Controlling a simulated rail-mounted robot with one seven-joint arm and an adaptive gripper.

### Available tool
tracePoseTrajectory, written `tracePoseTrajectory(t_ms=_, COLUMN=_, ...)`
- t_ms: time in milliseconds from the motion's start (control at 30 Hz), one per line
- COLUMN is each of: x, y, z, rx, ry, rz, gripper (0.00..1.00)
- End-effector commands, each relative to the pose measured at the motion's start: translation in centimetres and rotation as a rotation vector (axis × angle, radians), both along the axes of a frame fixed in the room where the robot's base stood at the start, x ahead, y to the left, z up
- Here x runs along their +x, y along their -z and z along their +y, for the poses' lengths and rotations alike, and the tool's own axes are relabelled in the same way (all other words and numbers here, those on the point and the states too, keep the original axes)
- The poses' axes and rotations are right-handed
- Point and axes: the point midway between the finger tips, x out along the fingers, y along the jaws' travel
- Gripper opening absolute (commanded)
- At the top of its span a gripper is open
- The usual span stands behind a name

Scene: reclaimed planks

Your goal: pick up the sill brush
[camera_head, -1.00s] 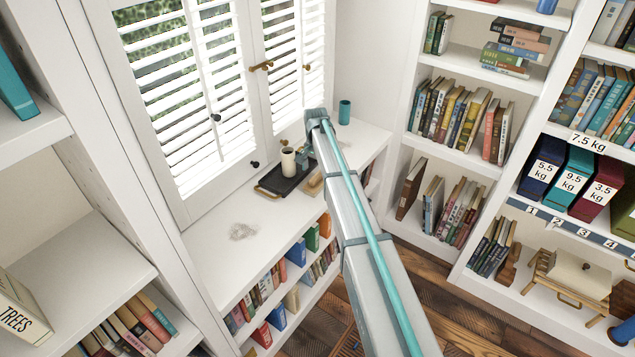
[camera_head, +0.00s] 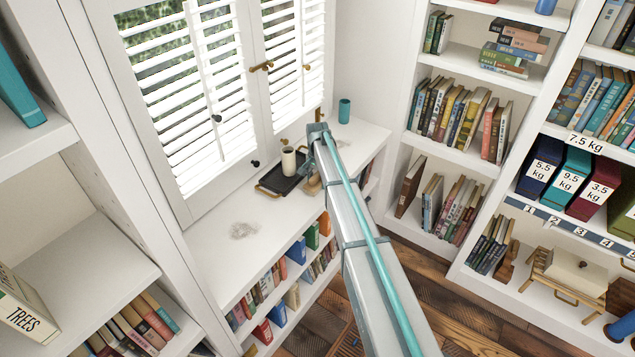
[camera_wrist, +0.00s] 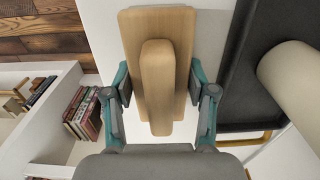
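The sill brush (camera_wrist: 158,85) is a pale wooden block with a raised rounded grip along its top. In the wrist view it lies between the two fingers of my gripper (camera_wrist: 160,92). The fingers are spread, one on each side of the brush, with space between them and the raised grip. I cannot tell whether they touch the block's edges. In the head view a small part of the brush (camera_head: 313,186) shows on the white sill beside the dark tray; my arm hides most of my gripper there.
The dark tray (camera_head: 268,186) holds a cream candle or cup (camera_head: 288,160), close to the gripper's right in the wrist view. A teal cup (camera_head: 344,110) stands at the sill's far end. A grey dusty patch (camera_head: 243,230) lies on clear sill. Shutters (camera_head: 190,95) border the sill.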

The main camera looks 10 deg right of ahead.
Motion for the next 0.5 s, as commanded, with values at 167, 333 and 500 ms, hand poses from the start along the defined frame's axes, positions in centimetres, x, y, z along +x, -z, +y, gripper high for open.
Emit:
tracePoseTrajectory(t_ms=167, x=0.00, y=-0.02, z=0.00, rx=0.000, ry=0.000, rz=0.000, gripper=0.20)
tracePoseTrajectory(t_ms=333, x=0.00, y=-0.04, z=0.00, rx=0.000, ry=0.000, rz=0.000, gripper=0.16)
tracePoseTrajectory(t_ms=500, x=0.01, y=-0.16, z=-0.01, rx=0.000, ry=0.000, rz=0.000, gripper=0.16)
